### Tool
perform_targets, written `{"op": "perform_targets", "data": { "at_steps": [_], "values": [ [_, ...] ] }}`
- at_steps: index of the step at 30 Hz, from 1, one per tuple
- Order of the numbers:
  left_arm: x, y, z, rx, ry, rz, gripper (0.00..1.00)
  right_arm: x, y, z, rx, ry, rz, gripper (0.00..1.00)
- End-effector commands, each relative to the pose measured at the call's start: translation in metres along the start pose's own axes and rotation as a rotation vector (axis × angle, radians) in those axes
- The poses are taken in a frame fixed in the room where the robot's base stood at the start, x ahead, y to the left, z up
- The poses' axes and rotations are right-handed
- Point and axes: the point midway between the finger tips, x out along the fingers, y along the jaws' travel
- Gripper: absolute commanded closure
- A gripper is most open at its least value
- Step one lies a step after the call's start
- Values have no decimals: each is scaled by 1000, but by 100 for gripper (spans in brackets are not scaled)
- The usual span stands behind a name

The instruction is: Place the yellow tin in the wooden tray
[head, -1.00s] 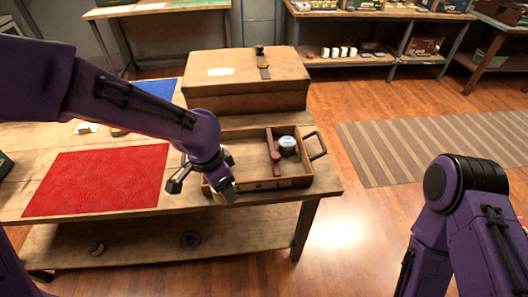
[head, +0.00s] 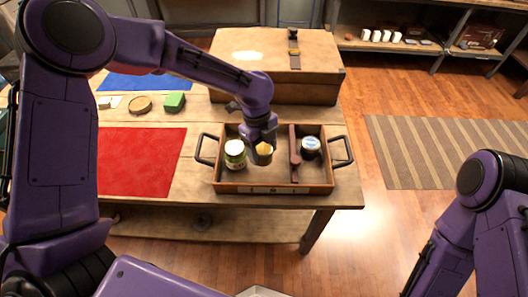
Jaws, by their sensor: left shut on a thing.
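The wooden tray (head: 262,188) stands on the table with a dark handle at each end. My left gripper (head: 262,156) points down over the middle of the tray and is shut on the yellow tin (head: 264,149). The gripper partly hides the tin, and I cannot tell whether the tin touches the tray floor.
A dark jar with a pale blue lid (head: 310,147) sits in the tray's right part. A large lidded wooden box (head: 275,75) stands behind the tray. A red mat (head: 145,160), a green block (head: 174,102) and a round tan item (head: 139,104) are to the left.

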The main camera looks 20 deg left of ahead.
Motion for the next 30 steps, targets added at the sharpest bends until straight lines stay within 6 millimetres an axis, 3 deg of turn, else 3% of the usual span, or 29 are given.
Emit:
{"op": "perform_targets", "data": {
  "at_steps": [5, 10, 21, 22, 24, 30],
  "values": [
    [17, -13, 12, -3, 1, 1, 69, -5, 0, -2, 0, 0, 0, 57],
    [44, -12, 15, 0, 0, 0, 69, -7, 1, -3, 0, 0, 0, 57],
    [50, -12, 16, 0, 0, -2, 69, -5, 0, -2, 0, 0, 0, 57],
    [50, -12, 16, 0, 0, -2, 30, -5, 0, -2, 0, 0, 0, 57],
    [49, -12, 16, 0, 0, -2, 11, -5, 0, -2, 0, 0, 0, 57],
    [49, -12, 16, -1, 0, -2, 11, -5, 0, -2, 0, 0, 0, 57]
  ]
}}
